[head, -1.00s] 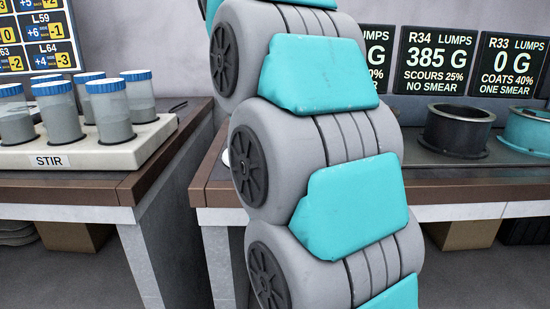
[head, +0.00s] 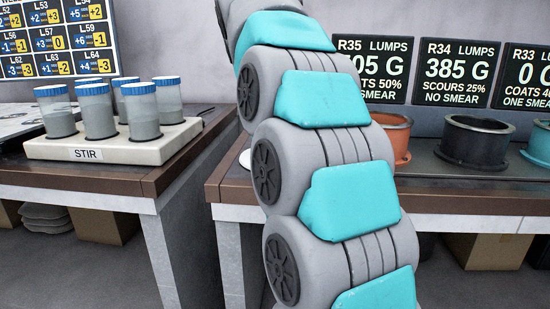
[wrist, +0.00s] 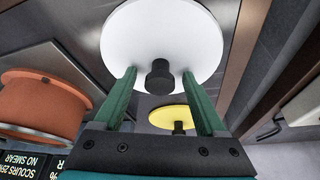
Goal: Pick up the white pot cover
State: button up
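The white pot cover (wrist: 160,35) is a round white disc with a black knob (wrist: 160,77), near the top of the wrist view. In the head view only a sliver of a white disc (head: 245,159) shows at the left of the right-hand bench; my arm hides the rest. My gripper (wrist: 158,73) has its two green fingers apart, with nothing held. The knob appears between the fingertips, with gaps on both sides. I cannot tell how far above the knob the fingertips are. My gripper is out of the head view.
A yellow cover (wrist: 172,118) with a dark knob lies near the white one. An orange pot (wrist: 42,104) stands beside them. A dark pot (head: 475,145) and a teal pot (head: 541,144) stand further right. A STIR tray (head: 105,146) with several jars stands on the left bench.

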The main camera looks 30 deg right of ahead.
grip_shut()
dwell(0.3)
jog(key=shift+r, duration=0.2)
